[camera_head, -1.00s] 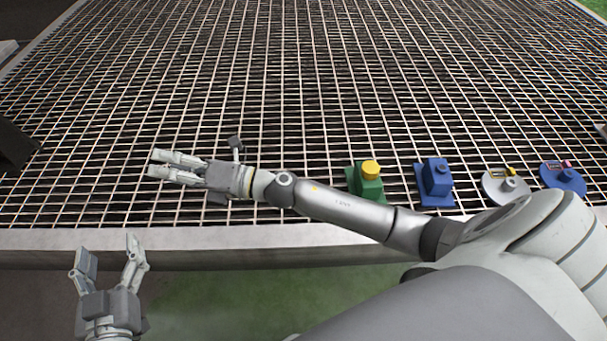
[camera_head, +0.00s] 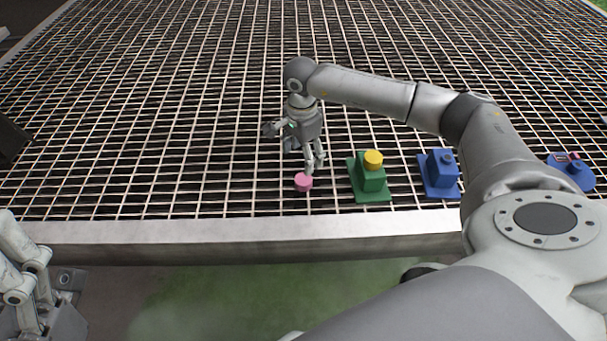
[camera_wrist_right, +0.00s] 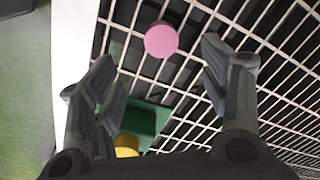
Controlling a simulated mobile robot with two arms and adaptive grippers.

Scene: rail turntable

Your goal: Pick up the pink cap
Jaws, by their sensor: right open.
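The pink cap (camera_head: 303,182) is a short round disc lying on the metal grating near its front edge, left of the green block. In the right wrist view the pink cap (camera_wrist_right: 161,40) shows whole, ahead of and between the spread fingers. My right gripper (camera_head: 316,163) points down just behind the cap in the head view. In the right wrist view it (camera_wrist_right: 157,66) is open with nothing between its fingers. My left gripper (camera_head: 45,295) is partly in view at the lower left, off the grating; its fingers are not clear.
Right of the cap stand a green block (camera_head: 370,182) with a yellow cap (camera_head: 373,158), a blue block (camera_head: 439,175) and a blue disc (camera_head: 571,173). A pale metal edge beam (camera_head: 250,240) borders the grating. The grating left of the cap is clear.

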